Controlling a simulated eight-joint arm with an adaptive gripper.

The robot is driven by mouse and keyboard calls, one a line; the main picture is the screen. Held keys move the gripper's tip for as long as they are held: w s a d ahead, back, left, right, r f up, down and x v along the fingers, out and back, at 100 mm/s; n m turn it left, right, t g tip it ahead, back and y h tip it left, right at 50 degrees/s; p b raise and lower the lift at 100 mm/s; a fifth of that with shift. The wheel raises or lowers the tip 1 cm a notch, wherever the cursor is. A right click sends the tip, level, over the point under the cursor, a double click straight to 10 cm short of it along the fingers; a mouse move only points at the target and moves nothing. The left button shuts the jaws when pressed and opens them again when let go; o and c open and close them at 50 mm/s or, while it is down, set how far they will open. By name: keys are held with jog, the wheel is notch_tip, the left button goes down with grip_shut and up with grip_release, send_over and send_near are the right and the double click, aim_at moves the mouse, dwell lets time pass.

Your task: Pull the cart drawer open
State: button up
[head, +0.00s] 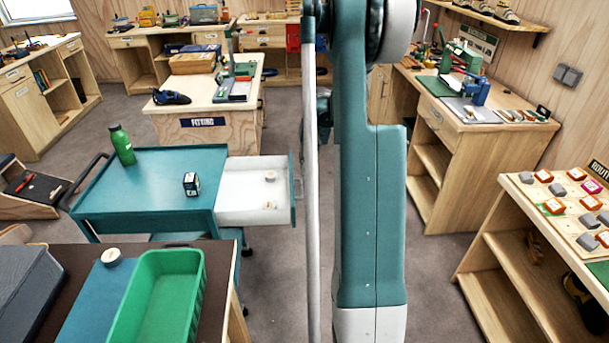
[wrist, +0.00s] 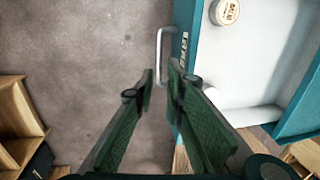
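The teal cart (head: 150,195) stands left of centre in the head view. Its white-lined drawer (head: 240,200) is pulled out to the right, with a teal front (head: 292,190). In the wrist view the drawer interior (wrist: 275,60) is at the right, and its pale bar handle (wrist: 160,45) stands out from the teal front. My gripper (wrist: 161,73) has its two green fingers apart, with the handle bar showing in the gap between the fingertips. Contact with the bar is not clear. In the head view my arm hides the gripper.
A round tin (wrist: 226,12) lies in the drawer. A green bottle (head: 121,145) and a small dark box (head: 191,184) stand on the cart. A green bin (head: 160,262) is on the near table. Clear floor (head: 270,262) lies below the drawer; wooden shelves stand right.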

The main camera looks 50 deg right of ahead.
jog(key=shift+s+d+r, duration=0.1)
jog(key=shift+r, duration=0.55)
jog(key=shift+s+d+r, duration=0.1)
jog(key=shift+r, duration=0.55)
jog(key=shift+w+a, duration=0.1)
jog(key=a+r+n+t+h, duration=0.1)
jog(key=a+r, duration=0.4)
jog(key=a, duration=0.5)
jog(key=s+a+r+n, duration=0.1)
jog(key=a+r, duration=0.5)
jog(key=a, duration=0.4)
jog(key=a+r+n+t+h, duration=0.1)
jog(key=a+r, duration=0.4)
jog(key=a, duration=0.5)
jog(key=s+a+n+t, duration=0.1)
jog(key=s+a+n, duration=0.2)
jog(key=s+a, duration=0.6)
jog(key=s+a+r+n+t, duration=0.1)
jog(key=s+a+n+t, duration=0.1)
jog(key=s+a, duration=0.8)
jog(key=shift+s+a+r+n+t, duration=0.15)
jog(key=shift+s+a+n+t, duration=0.2)
jog(key=shift+a, duration=3.55)
jog(key=shift+w, duration=0.1)
